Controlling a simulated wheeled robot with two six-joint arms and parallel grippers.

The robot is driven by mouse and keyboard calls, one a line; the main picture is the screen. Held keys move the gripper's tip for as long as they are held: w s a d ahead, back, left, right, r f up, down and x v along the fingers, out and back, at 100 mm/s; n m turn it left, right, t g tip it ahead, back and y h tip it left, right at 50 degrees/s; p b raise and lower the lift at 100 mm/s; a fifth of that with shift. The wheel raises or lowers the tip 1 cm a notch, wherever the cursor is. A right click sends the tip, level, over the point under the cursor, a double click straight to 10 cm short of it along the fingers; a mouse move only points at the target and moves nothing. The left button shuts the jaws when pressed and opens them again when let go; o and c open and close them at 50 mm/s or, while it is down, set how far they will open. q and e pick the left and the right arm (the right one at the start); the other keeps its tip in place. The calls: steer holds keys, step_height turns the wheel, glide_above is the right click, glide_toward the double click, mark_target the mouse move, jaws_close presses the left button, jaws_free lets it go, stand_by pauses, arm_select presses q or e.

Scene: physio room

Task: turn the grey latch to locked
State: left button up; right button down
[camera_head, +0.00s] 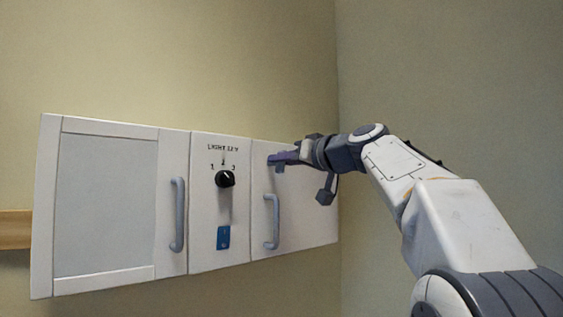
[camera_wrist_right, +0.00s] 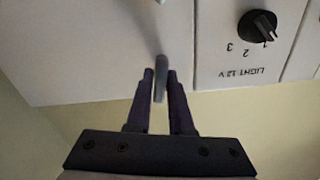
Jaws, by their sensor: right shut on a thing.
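The grey latch (camera_wrist_right: 161,70) is a slim bar on the white right-hand cabinet door (camera_head: 305,205), near its top edge. In the wrist view it lies lengthwise between the two dark fingers of my right gripper (camera_wrist_right: 160,88), with its end reaching down between them. My right gripper (camera_head: 278,159) is shut on the latch at the upper part of that door. In the head view the fingers largely hide the latch, so its exact angle is hard to tell there. My left gripper is not in view.
A black knob (camera_head: 225,179) marked "LIGHT 12 V" and a blue switch (camera_head: 223,237) sit on the middle panel. Grey handles stick out on the right door (camera_head: 272,222) and left door (camera_head: 177,214). A wall stands close right of the cabinet.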

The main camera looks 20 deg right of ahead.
steer(key=m, duration=0.3)
steer(key=shift+d+m, duration=0.1)
steer(key=shift+m, duration=0.3)
steer(key=m, duration=0.3)
steer(key=shift+m, duration=0.3)
steer(key=m, duration=0.4)
steer(key=shift+d+f, duration=0.1)
steer(key=shift+d, duration=0.05)
steer(key=shift+f+m+p, duration=0.1)
steer(key=shift+m+p, duration=0.4)
steer(key=shift+m, duration=1.6)
steer(key=c, duration=0.8)
jaws_free()
steer(key=shift+f, duration=0.1)
